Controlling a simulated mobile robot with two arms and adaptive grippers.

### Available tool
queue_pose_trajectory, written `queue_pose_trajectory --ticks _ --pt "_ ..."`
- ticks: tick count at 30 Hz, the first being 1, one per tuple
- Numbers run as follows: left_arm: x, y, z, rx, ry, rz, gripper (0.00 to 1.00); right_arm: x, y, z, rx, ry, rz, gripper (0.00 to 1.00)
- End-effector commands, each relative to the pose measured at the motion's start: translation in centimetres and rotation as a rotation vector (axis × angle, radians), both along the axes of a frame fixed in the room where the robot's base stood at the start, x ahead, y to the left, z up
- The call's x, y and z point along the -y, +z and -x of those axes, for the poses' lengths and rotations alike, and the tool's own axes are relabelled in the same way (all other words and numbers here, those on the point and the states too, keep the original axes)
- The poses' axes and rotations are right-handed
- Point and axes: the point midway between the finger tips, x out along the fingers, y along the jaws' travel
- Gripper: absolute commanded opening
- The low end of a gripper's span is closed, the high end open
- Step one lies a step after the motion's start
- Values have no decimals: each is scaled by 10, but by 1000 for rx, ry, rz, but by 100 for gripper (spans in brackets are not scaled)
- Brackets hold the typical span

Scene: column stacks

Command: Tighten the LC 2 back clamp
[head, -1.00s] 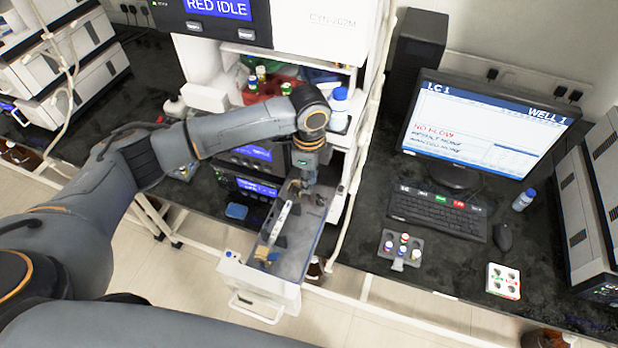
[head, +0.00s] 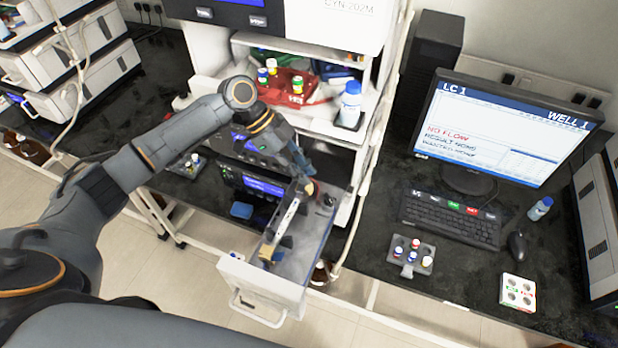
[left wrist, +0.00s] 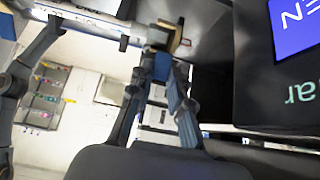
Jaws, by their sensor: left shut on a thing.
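A silver column (head: 286,220) lies lengthwise in the pulled-out drawer (head: 262,286). The front clamp (head: 276,250), blue and tan, sits at its near end. My left gripper (head: 304,187) is at the column's far end, at the back clamp, which it mostly hides in the head view. In the left wrist view, my left gripper (left wrist: 160,62) has its fingers closed around a small blue part, with the tan back clamp piece (left wrist: 176,38) just beyond and the column (left wrist: 85,18) running left. My right gripper is not in view.
Above the drawer, a shelf holds a red tray (head: 292,88) with capped vials and a blue-capped bottle (head: 350,103). To the right, the bench carries a monitor (head: 495,130), keyboard (head: 450,218), vial rack (head: 410,257) and small white block (head: 518,292). Floor is clear before the drawer.

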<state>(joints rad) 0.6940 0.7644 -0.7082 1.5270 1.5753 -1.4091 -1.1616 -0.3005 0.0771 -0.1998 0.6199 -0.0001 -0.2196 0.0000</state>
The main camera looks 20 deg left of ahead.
Motion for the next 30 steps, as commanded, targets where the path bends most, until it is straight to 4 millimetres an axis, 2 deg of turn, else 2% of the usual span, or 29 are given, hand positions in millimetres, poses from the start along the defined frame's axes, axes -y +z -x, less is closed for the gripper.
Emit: queue_pose_trajectory --ticks 1,8,18,24,30 --pt "-4 -10 -1 -2 5 48 0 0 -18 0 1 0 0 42" --pt "-16 -15 -1 -8 3 268 0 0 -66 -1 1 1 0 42" --pt "-32 -25 -2 -17 1 586 0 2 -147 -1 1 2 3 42" --pt "-39 -28 -2 -21 0 737 0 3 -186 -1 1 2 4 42" --pt "-43 -30 -2 -27 0 844 0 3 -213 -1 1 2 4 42"
